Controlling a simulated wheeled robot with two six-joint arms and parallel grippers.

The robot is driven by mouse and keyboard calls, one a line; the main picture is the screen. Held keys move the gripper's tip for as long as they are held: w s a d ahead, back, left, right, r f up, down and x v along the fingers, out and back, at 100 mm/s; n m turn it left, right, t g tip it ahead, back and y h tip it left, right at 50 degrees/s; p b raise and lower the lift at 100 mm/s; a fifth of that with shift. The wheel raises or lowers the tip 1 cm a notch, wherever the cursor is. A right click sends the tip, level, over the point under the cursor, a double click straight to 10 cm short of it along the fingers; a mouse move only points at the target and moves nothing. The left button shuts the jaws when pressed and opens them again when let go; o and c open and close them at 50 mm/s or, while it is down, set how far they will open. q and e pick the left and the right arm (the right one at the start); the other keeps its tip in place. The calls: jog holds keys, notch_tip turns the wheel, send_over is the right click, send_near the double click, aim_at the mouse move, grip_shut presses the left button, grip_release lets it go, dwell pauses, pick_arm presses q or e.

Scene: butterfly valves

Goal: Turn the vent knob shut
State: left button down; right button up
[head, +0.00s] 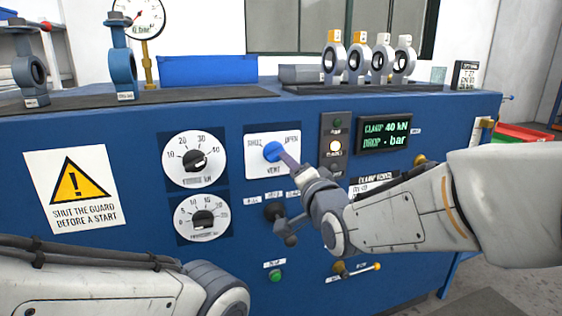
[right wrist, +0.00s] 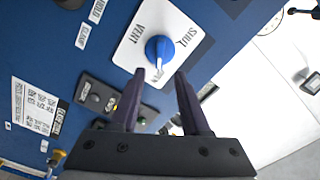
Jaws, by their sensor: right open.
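The vent knob (head: 273,151) is a round blue knob on a white plate (head: 256,165) marked SHUT at upper left, OPEN at upper right and VENT below. In the right wrist view the knob (right wrist: 158,48) has a white mark on its lower side, pointing down between my fingers, not at the SHUT label. My right gripper (right wrist: 159,77) is open, its two dark fingers apart with the knob just beyond their tips. In the head view the right gripper (head: 287,161) is close at the knob's lower right; contact cannot be told. My left gripper is out of view.
Two dials (head: 197,160) are left of the knob plate. A lamp panel (head: 335,146) and a display (head: 384,135) reading CLAMP 40 kN are to its right. A dark lever (head: 284,224) sits below. Valve rings (head: 357,62) stand on top of the blue cabinet.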

aim_at(276, 154)
jog(key=x, duration=0.7)
jog(key=shift+w, duration=0.2)
jog(key=shift+f, duration=0.1)
grip_shut()
